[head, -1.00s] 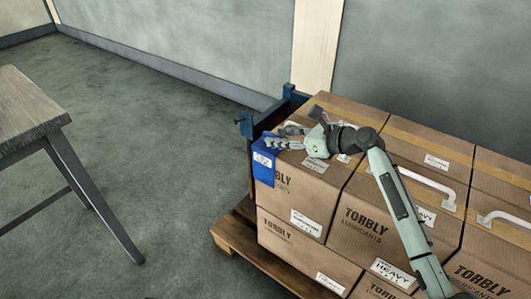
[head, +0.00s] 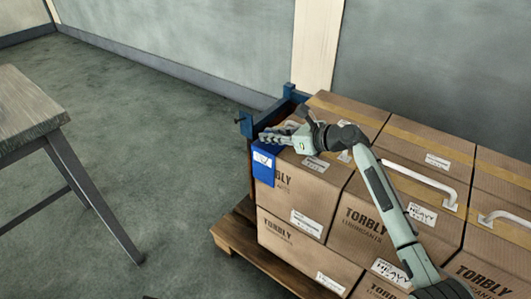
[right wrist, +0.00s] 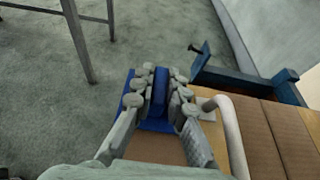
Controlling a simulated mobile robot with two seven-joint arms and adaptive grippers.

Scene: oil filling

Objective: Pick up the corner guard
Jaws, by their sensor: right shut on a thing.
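The blue corner guard (head: 264,167) sits on the near left corner of the top left carton, with a white label on its face. It also shows in the right wrist view (right wrist: 158,122), between the fingers. My right gripper (head: 268,136) reaches in over the carton top from the right and is shut on the corner guard; in the right wrist view its fingers (right wrist: 157,88) lie on both sides of a blue upright part. The guard still touches the carton corner as far as I can tell. My left gripper is in neither view.
Brown cartons (head: 300,187) with white handles (head: 420,177) are stacked on a wooden pallet (head: 235,234). A grey table (head: 25,108) is at the left, with open floor (head: 170,160) between.

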